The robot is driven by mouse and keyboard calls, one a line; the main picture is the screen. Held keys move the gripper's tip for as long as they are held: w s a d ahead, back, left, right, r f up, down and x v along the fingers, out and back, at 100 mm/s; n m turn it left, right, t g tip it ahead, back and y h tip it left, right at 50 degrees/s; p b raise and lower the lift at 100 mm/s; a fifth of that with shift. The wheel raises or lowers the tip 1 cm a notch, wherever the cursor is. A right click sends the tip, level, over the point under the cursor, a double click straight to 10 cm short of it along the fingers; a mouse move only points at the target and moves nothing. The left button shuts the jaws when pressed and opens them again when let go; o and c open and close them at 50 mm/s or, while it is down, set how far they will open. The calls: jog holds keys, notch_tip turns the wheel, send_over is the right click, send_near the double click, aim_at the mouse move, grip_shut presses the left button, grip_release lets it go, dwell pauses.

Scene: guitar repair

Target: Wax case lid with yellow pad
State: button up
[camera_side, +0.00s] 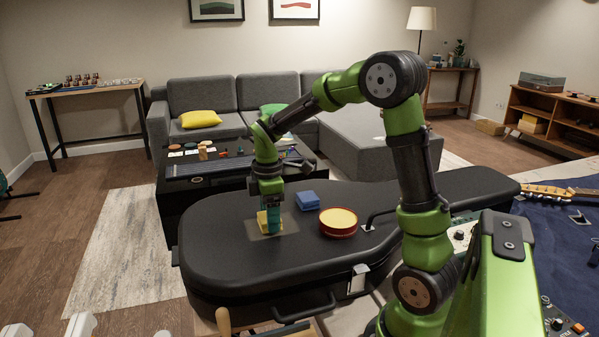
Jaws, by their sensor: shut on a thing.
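A black guitar case (225,268) lies closed in front of me, its lid facing up. My gripper (270,212) points down over the left part of the lid and is shut on a yellow pad (262,222). The pad is low at the lid, over a lighter, duller patch (284,235); I cannot tell whether it touches. A round red tin (338,229) with yellow content, probably wax, stands on the lid to the right of my gripper. The pad is partly hidden by my gripper's fingers.
A metal latch (358,279) and a carrying handle (304,307) are on the case's near side. A guitar neck (547,191) lies at right on a blue cloth (548,243). The lid's far left is bare.

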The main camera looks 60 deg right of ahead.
aim_at(284, 223)
jog(key=shift+s+d, duration=1.2)
jog(key=shift+w+a, duration=0.1)
jog(key=shift+w+a+f, duration=0.1)
jog(key=shift+w+a, duration=1.95)
jog(key=shift+a, duration=0.05)
jog(key=shift+s+d, duration=2.15)
jog(key=shift+d, duration=0.05)
jog(key=shift+w+a, duration=0.1)
jog(key=shift+w+a, duration=2.05)
jog(key=shift+a, duration=0.05)
